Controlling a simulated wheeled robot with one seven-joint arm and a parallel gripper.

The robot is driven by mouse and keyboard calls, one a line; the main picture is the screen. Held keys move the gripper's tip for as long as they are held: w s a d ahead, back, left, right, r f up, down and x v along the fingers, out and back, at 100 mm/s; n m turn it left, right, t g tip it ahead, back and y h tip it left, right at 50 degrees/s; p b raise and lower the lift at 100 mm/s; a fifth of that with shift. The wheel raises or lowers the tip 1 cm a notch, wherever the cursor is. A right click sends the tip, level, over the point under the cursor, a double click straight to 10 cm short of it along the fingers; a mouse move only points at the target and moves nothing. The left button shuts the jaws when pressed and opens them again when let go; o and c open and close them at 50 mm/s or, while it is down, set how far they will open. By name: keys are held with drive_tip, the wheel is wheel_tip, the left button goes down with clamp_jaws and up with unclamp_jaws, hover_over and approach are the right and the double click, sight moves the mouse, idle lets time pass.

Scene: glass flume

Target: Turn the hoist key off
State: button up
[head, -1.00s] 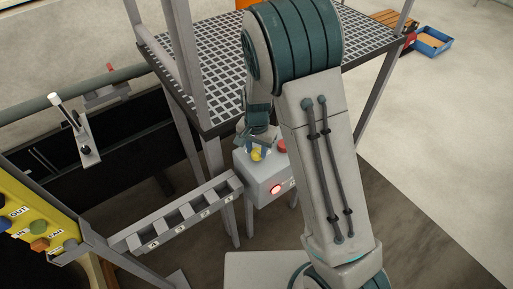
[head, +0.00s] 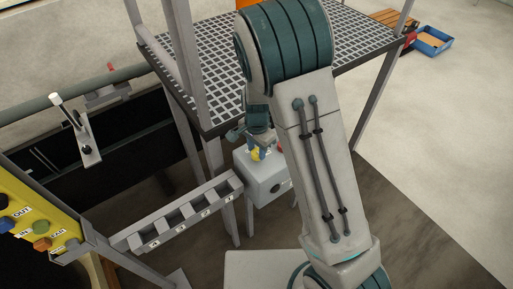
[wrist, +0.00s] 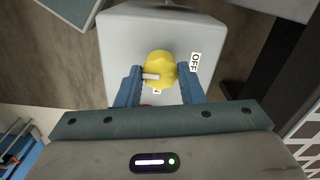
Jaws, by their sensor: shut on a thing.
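The hoist key is a yellow knob (wrist: 162,64) with a white bar on top, set on a grey control box (wrist: 120,40). In the wrist view the blue fingers of my gripper (wrist: 160,78) are shut on the knob from both sides. An OFF label (wrist: 195,62) is to the right of the knob; the white bar lies toward the left finger. In the head view the box (head: 264,184) stands below the grating, the knob (head: 257,154) shows at its top, and the round lamp on its front is dark. My arm hides the box's right part.
A grated platform (head: 215,100) with posts stands just behind the box. A slotted grey rack (head: 180,216) runs to the left of it. A yellow panel (head: 35,222) with coloured knobs is at the far left. A blue tray (head: 432,41) lies on open floor at the back right.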

sight(257, 151)
drive_tip(key=shift+w, duration=0.1)
drive_tip(key=o, duration=1)
wheel_tip(257, 151, up, 14)
drive_tip(key=shift+f+b, duration=0.1)
drive_tip(key=shift+b, duration=0.35)
drive_tip(key=s+d+r+n+t, duration=0.1)
drive_tip(key=s+d+r+n, duration=0.1)
drive_tip(key=s, duration=0.4)
drive_tip(key=s+d+r+n+t, duration=0.1)
drive_tip(key=s+d+r+n, duration=0.2)
drive_tip(key=s+d, duration=0.4)
drive_tip(key=s+d+r+n+t, duration=0.1)
drive_tip(key=s+d+r+n, duration=0.2)
drive_tip(key=s, duration=0.3)
drive_tip(key=shift+s+d+n, duration=0.2)
drive_tip(key=shift+d+n, duration=0.5)
drive_tip(key=shift+d, duration=0.15)
